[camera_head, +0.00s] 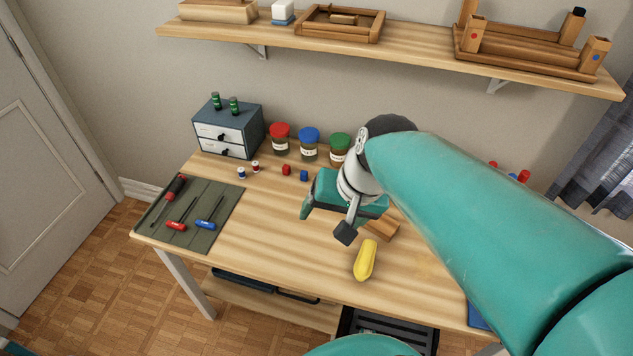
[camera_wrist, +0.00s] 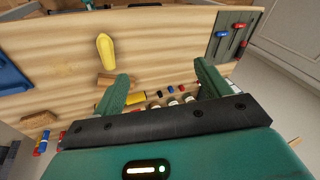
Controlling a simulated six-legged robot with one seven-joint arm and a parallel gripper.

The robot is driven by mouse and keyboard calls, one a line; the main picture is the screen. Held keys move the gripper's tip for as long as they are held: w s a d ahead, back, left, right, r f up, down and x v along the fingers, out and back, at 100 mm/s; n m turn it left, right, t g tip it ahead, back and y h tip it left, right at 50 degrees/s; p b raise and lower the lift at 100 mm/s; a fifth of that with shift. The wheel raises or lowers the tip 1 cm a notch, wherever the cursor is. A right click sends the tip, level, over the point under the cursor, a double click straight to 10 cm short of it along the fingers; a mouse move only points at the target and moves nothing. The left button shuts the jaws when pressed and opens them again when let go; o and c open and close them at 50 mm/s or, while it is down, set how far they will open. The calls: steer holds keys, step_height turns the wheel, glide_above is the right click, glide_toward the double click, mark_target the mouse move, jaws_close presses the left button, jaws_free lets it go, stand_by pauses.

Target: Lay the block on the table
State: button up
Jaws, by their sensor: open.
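A brown wooden block (camera_head: 382,231) lies on the light wooden table (camera_head: 270,235), partly hidden by my gripper in the head view. In the wrist view the block (camera_wrist: 108,79) shows beside my left-hand finger, outside the gap between the fingers. My gripper (camera_head: 328,219) is open and empty above the middle of the table. In the wrist view its two green fingers (camera_wrist: 161,72) stand wide apart with bare tabletop between them. A second wooden piece (camera_wrist: 38,122) lies at the left in the wrist view.
A yellow object (camera_head: 365,260) lies near the front edge. Small red (camera_head: 286,170) and blue (camera_head: 304,175) cubes sit before several lidded jars (camera_head: 309,145). A drawer box (camera_head: 229,130) and a tool mat (camera_head: 220,220) are at left. A shelf (camera_head: 415,55) hangs above.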

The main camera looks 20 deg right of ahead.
steer(key=r+n, duration=0.1)
steer(key=s+a+r+n+t+h, duration=0.1)
steer(key=n, duration=0.1)
steer(key=s+r+n+t+h, duration=0.1)
steer(key=r, duration=0.1)
steer(key=shift+s+a+r+n, duration=0.1)
steer(key=shift+s+a+n, duration=0.15)
steer(key=shift+n, duration=0.15)
steer(key=shift+d, duration=0.1)
stand_by(0.8)
